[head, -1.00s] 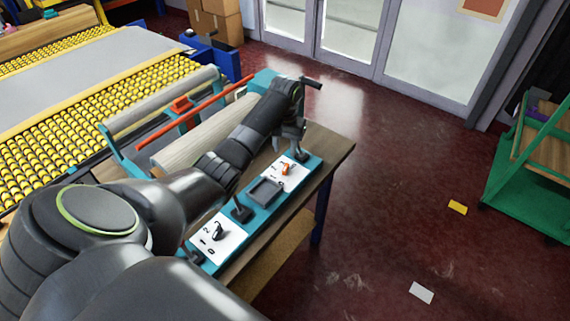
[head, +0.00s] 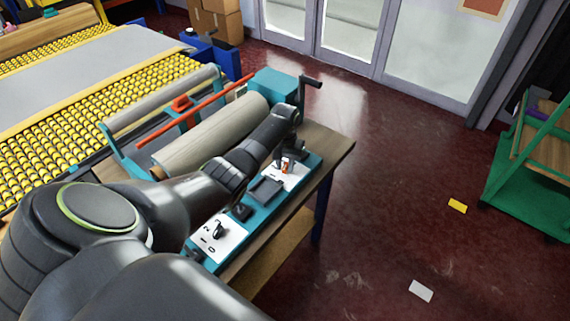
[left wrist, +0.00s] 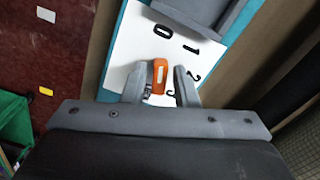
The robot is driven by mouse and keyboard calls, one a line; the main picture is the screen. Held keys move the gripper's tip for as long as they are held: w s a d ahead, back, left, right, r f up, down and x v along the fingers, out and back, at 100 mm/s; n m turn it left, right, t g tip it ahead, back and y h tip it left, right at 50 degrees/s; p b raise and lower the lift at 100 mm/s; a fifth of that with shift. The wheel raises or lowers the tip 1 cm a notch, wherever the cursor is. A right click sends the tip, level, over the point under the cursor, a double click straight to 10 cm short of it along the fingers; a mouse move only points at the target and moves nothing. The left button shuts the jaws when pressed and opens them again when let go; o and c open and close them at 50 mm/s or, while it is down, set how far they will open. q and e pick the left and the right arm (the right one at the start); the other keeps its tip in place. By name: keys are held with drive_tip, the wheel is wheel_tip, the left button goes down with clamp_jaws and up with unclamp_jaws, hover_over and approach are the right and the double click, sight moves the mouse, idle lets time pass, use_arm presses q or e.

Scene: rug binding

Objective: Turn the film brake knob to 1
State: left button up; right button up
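An orange knob (head: 286,166) with a white stripe stands on a white dial plate at the far end of the teal panel. In the left wrist view the orange knob (left wrist: 158,72) sits between the two fingers of my left gripper (left wrist: 160,88), with a gap on each side. The gripper is open around it. The numerals 0, 1 and 2 (left wrist: 190,60) curve along the right of the knob; a further numeral is partly hidden by a finger. Which numeral the knob points to is unclear. My left gripper (head: 284,157) shows small in the head view. My right gripper is out of view.
A black knob (head: 218,230) on another white plate is at the panel's near end. A dark tray-like recess (head: 266,189) lies between the plates. A large roll (head: 210,135) and a black crank handle (head: 311,83) are beside and beyond the arm. The floor to the right is mostly clear.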

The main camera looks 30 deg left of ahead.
use_arm(q)
clamp_jaws()
drive_tip(key=shift+m, duration=0.3)
drive_tip(key=shift+r+m+p, duration=0.1)
drive_tip(key=shift+m+p, duration=0.25)
drive_tip(key=shift+m, duration=0.25)
drive_tip(key=m, duration=0.3)
drive_tip(key=shift+a+p, duration=0.15)
drive_tip(key=shift+p, duration=0.25)
drive_tip(key=m, duration=0.4)
drive_tip(key=shift+w+a, duration=0.1)
drive_tip(key=shift+a, duration=0.05)
drive_tip(key=shift+m, duration=0.5)
